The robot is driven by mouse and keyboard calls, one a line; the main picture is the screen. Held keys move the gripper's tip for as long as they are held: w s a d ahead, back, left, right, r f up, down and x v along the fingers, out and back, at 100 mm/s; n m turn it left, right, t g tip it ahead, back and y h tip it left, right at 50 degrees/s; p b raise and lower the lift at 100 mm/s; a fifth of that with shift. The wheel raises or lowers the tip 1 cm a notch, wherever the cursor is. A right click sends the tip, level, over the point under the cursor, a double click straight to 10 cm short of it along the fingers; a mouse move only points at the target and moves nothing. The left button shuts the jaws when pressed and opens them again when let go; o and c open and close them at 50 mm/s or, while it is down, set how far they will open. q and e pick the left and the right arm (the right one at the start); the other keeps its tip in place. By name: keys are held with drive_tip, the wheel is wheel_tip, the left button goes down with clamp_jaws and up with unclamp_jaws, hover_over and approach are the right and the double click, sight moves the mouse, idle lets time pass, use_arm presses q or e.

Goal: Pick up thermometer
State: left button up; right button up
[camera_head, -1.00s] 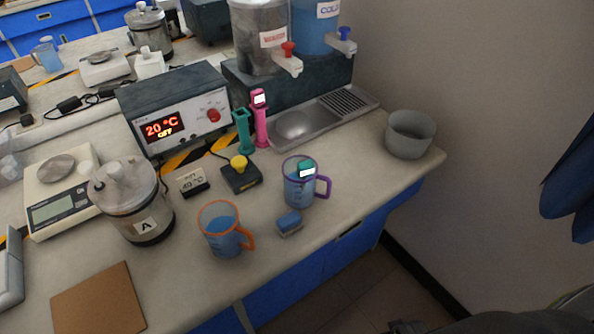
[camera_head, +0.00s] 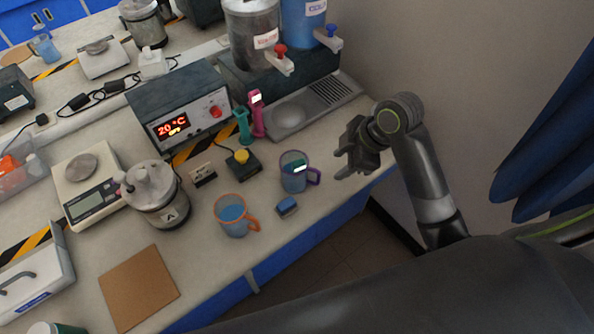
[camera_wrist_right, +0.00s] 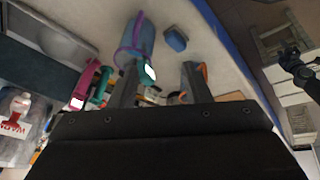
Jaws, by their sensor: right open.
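A teal thermometer (camera_head: 297,168) with a lit white display stands in a clear measuring cup with a purple handle (camera_head: 294,182). A pink thermometer-like device (camera_head: 256,112) with a white display stands upright beside a teal holder (camera_head: 243,128). My right gripper (camera_head: 345,165) is open and empty, to the right of the purple-handled cup and apart from it. In the right wrist view, the open fingers (camera_wrist_right: 162,82) point toward the cup, and the teal thermometer's display (camera_wrist_right: 150,72) shows near the left finger. The pink device (camera_wrist_right: 80,96) is further left. My left gripper is not in view.
A cup with an orange handle (camera_head: 233,215) holds blue liquid. A blue block (camera_head: 287,206) lies near the counter's front edge. A yellow-buttoned box (camera_head: 241,164), a heater unit (camera_head: 180,106), a lidded steel pot (camera_head: 155,196) and a dispenser tray (camera_head: 330,95) stand around.

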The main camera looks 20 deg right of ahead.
drive_tip(key=w+a+r+n+y, duration=0.1)
drive_tip(key=w+r+n, duration=0.4)
drive_tip(key=r, duration=0.2)
drive_tip(key=b, duration=0.3)
approach(302, 162)
drive_tip(key=shift+g, duration=0.5)
drive_tip(key=x, duration=0.3)
drive_tip(key=w+p+x, duration=0.1)
drive_tip(key=x, duration=0.2)
drive_tip(key=shift+a, duration=0.15)
drive_tip(key=shift+w+a+f, duration=0.15)
drive_tip(key=shift+a+f, duration=0.05)
drive_tip(key=shift+f, duration=0.25)
drive_tip(key=p+x, duration=0.2)
drive_tip(key=x, duration=0.2)
drive_tip(key=shift+a+f, duration=0.25)
drive_tip(key=shift+f, duration=0.35)
drive_tip(key=shift+c, duration=0.3)
clamp_jaws()
